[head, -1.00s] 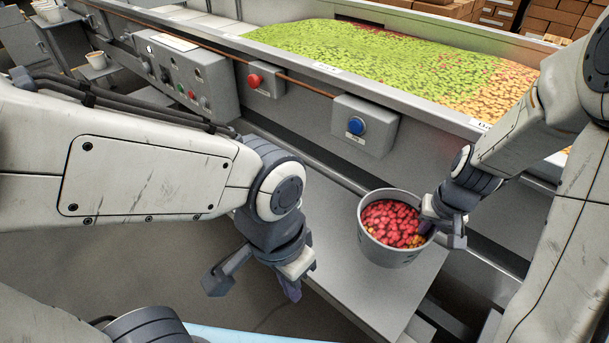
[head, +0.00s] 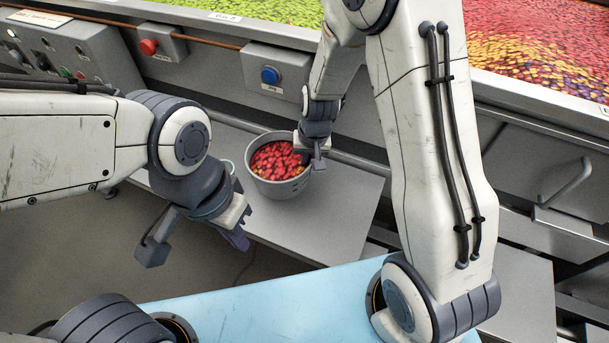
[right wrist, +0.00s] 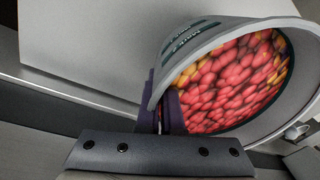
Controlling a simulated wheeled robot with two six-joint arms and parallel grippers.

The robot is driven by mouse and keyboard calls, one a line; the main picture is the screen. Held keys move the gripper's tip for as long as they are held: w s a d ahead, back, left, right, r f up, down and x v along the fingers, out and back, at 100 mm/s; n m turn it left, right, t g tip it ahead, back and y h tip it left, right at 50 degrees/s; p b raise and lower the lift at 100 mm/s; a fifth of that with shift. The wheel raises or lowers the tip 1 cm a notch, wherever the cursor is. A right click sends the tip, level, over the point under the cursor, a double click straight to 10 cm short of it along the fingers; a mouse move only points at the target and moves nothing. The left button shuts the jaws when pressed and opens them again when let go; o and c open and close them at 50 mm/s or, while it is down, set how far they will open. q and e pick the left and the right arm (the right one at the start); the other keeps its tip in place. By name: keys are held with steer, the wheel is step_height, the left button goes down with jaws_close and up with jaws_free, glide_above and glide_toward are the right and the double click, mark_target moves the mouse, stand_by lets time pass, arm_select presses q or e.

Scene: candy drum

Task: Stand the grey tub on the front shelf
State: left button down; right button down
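The grey tub (head: 283,187), full of red and some orange candies, is upright at the grey front shelf (head: 335,205). I cannot tell whether its base touches the shelf. My right gripper (head: 308,160) is at the tub's right rim. In the right wrist view the tub (right wrist: 215,50) looks tilted, and the dark purple fingers (right wrist: 165,108) sit either side of its rim, shut on it. My left gripper (head: 195,246) is open and empty, left of and nearer than the tub, over the floor.
Behind the shelf is the machine front with a red button (head: 149,47) and a blue button (head: 270,75). Above it lies a trough of candies (head: 540,50). A light blue surface (head: 270,300) is close in front. The shelf right of the tub is clear.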

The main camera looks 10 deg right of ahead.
steer(key=shift+w+a+f, duration=0.15)
steer(key=shift+a+f, duration=0.05)
steer(key=shift+f, duration=0.1)
step_height(320, 180, down, 4)
steer(key=shift+r+b, duration=0.15)
steer(key=shift+b, duration=0.6)
steer(key=shift+r, duration=0.1)
steer(key=shift+f, duration=0.2)
steer(key=c, duration=1.1)
jaws_free()
